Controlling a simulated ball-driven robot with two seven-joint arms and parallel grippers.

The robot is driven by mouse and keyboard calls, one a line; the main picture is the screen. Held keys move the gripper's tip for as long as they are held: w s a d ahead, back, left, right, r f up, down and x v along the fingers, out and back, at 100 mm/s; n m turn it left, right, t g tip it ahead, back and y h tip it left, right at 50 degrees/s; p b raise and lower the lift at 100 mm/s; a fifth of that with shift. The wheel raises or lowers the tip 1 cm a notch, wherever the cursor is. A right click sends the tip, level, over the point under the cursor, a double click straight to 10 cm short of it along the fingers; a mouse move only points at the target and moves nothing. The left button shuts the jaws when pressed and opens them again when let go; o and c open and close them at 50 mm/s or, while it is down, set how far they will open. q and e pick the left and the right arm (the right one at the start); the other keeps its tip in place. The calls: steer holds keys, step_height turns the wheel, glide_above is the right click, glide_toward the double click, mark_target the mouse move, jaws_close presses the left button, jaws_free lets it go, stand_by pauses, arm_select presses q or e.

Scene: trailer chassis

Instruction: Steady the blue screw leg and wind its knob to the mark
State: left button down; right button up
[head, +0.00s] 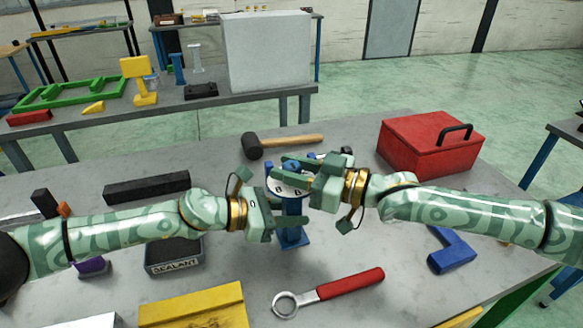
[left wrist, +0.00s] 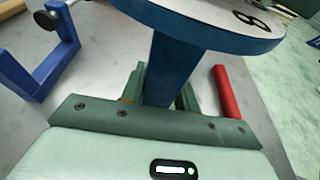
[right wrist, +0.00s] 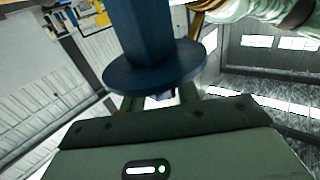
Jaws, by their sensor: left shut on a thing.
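The blue screw leg (head: 293,228) stands upright on the grey table, with a pale round dial (head: 284,184) near its top. My left gripper (head: 284,217) is shut on the leg's post just below the dial. In the left wrist view the post (left wrist: 176,72) sits between the fingers, and the dial (left wrist: 215,18) with a dark mark is above. My right gripper (head: 288,166) is at the top of the leg, over the dial, with its fingers apart on either side of the blue knob (right wrist: 161,97). The dial's underside (right wrist: 155,75) hides most of the knob there.
A black mallet (head: 285,142) lies behind the leg, a red toolbox (head: 430,145) at the right. A red-handled ring tool (head: 330,292), a yellow tray (head: 192,308) and a sealant box (head: 172,262) lie in front. A blue bracket (head: 452,252) is to the right.

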steer(key=shift+m+t, duration=0.3)
steer(key=shift+t, duration=0.1)
steer(key=o, duration=1)
steer(key=shift+c, duration=0.2)
steer(key=shift+d, duration=0.1)
steer(key=v, duration=1.1)
steer(key=shift+s+d+r, duration=0.15)
steer(key=shift+s+d, duration=0.1)
steer(key=shift+d, duration=0.1)
